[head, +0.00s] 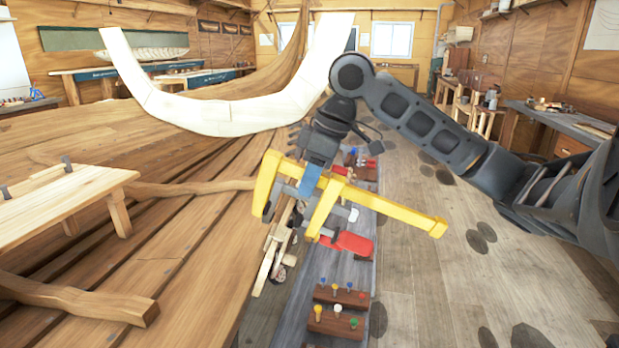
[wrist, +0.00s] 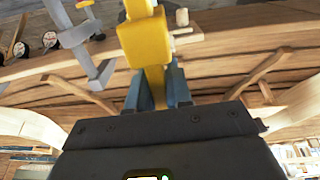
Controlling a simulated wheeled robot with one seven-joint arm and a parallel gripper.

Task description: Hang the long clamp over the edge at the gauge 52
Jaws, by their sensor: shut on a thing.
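The long clamp (head: 395,213) is yellow, with a long bar slanting down to the right and yellow jaws at its left part. My gripper (head: 310,182), with blue fingers, is shut on it beside the hull edge, above the grey bench. In the wrist view the clamp (wrist: 145,42) stands between the fingers of my gripper (wrist: 157,88), in front of the hull planks (wrist: 240,70). Several dark round gauges (wrist: 50,39) show at the upper left there. Their numbers are too small to read. Whether the clamp touches the edge, I cannot tell.
A grey clamp (wrist: 83,42) is left of the held clamp in the wrist view. The grey bench (head: 285,306) holds a red thing (head: 350,244) and wooden blocks with coloured handles (head: 335,322). A pale curved frame (head: 225,114) spans the hull.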

